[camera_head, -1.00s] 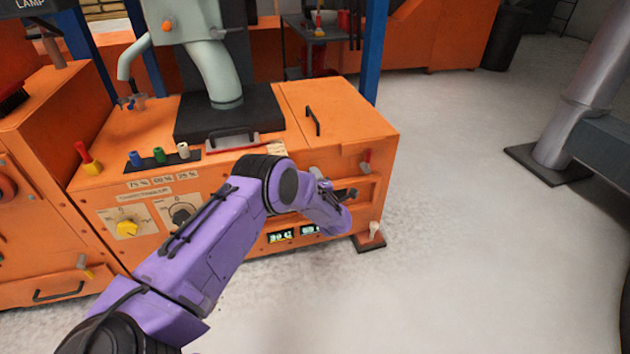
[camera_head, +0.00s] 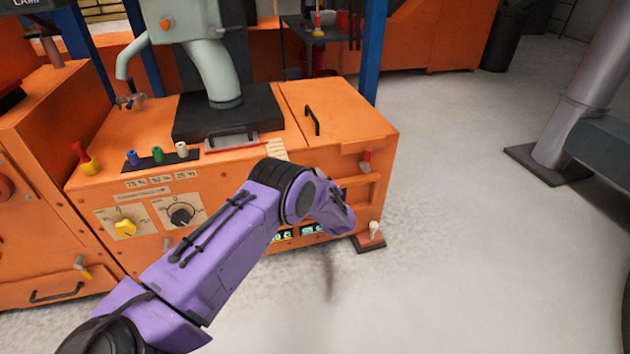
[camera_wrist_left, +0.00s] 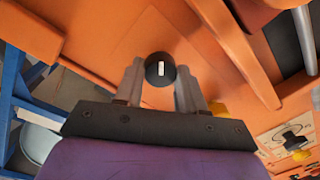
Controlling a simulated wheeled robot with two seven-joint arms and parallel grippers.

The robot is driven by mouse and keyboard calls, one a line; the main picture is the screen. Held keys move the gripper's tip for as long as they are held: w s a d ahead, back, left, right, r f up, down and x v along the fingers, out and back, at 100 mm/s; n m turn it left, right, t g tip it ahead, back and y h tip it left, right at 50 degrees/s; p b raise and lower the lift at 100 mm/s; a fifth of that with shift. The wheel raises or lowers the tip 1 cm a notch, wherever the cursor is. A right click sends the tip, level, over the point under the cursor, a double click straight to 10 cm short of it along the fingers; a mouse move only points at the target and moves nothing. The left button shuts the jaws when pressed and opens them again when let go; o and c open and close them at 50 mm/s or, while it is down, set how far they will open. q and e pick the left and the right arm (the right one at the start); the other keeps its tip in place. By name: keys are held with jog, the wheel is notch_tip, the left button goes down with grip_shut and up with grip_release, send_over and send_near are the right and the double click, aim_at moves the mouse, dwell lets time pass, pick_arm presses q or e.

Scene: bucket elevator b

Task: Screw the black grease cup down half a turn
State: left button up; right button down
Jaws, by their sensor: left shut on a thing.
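The black grease cup (camera_wrist_left: 154,64) shows in the left wrist view as a round dark cap with a white mark on its face. The mark runs roughly up and down in that view. My left gripper (camera_wrist_left: 158,78) has one grey finger on each side of the cup and is shut on it. In the head view my purple left arm reaches the right part of the orange machine front (camera_head: 230,220); the fingers and the cup are hidden there behind the arm. My right gripper is in neither view.
A red-tipped handle (camera_head: 366,160) sticks out just above the wrist. A light-tipped pedal (camera_head: 373,232) stands on the floor at the machine's corner. Yellow (camera_head: 125,228) and black (camera_head: 181,215) dials are on the panel at left.

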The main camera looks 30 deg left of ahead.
pick_arm(q)
jog(key=m, duration=0.4)
jog(key=shift+s+f+b, duration=0.1)
jog(key=shift+f+b, duration=0.15)
jog(key=shift+b, duration=0.05)
jog(key=shift+m+y, duration=0.4)
jog(key=shift+m, duration=1.7)
jog(key=o, duration=1.1)
jog(key=shift+r, duration=0.1)
jog(key=shift+c, duration=0.2)
